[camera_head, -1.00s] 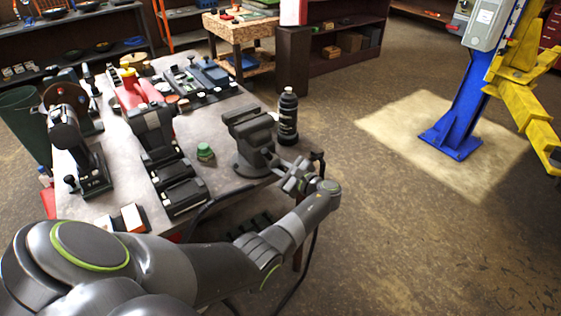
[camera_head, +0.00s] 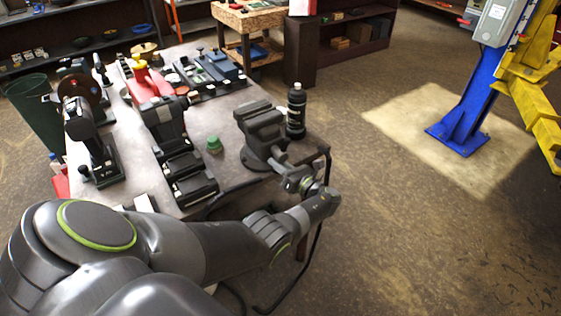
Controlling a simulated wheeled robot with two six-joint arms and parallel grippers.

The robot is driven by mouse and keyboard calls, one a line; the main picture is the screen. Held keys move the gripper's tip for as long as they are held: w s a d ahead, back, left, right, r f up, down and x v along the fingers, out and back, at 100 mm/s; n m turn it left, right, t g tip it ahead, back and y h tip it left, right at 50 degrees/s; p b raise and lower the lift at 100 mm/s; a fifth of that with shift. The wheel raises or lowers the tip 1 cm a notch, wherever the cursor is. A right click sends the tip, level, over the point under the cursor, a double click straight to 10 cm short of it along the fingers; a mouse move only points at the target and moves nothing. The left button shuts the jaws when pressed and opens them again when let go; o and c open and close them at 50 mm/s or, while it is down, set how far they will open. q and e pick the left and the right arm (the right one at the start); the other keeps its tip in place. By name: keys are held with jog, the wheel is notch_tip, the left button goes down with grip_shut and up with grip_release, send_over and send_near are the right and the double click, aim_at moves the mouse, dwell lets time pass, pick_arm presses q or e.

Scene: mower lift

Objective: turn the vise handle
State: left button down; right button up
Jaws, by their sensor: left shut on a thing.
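The grey vise (camera_head: 262,135) is mounted at the right end of the workbench (camera_head: 222,125). My left gripper (camera_head: 295,176) is at the front side of the vise, low by the bench's right edge. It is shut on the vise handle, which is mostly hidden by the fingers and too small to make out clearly. My left arm reaches in from the lower left, with its wrist just right of and below the vise. My right gripper is not in view.
A black bottle (camera_head: 296,112) stands right behind the vise. A green-capped item (camera_head: 214,144) and black machines (camera_head: 188,178) are to its left. A black cable hangs by the bench edge. The floor to the right is open up to the blue lift post (camera_head: 472,100).

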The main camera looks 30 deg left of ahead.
pick_arm(q)
jog(key=shift+w+a+r+m+y, duration=0.15)
jog(key=shift+r+m, duration=0.1)
jog(key=shift+r, duration=0.15)
jog(key=shift+w+a+r+m+y, duration=0.15)
jog(key=shift+r+m, duration=0.1)
jog(key=shift+r, duration=0.15)
jog(key=shift+s+d+t, duration=0.1)
jog(key=shift+t, duration=0.2)
jog(key=c, duration=1.3)
grip_release()
jog(key=shift+o, duration=1.1)
jog(key=shift+f, duration=0.1)
jog(key=shift+s+d+f, duration=0.1)
jog(key=b+v, duration=0.3)
jog(key=v, duration=1.4)
jog(key=shift+d+b, duration=0.3)
jog(key=shift+b, duration=0.05)
